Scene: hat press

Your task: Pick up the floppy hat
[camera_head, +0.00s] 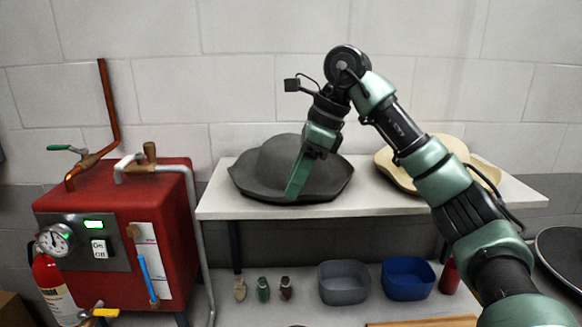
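The dark grey floppy hat (262,170) sits on a white shelf (375,203), with its wide, wavy brim resting on the top. My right gripper (297,188) reaches down in front of the hat's crown. Its green finger points down at the front brim and overlaps it in the picture. I cannot tell whether the finger touches the brim or whether the gripper is open, since the fingers show nearly edge-on. Part of the crown and brim is hidden behind the gripper. My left gripper is not in view.
A tan hat (455,151) lies on the shelf's right, partly behind my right arm. A red boiler (115,225) with pipes stands at left. Below the shelf are small bottles, a grey bin (344,283) and a blue bin (407,279).

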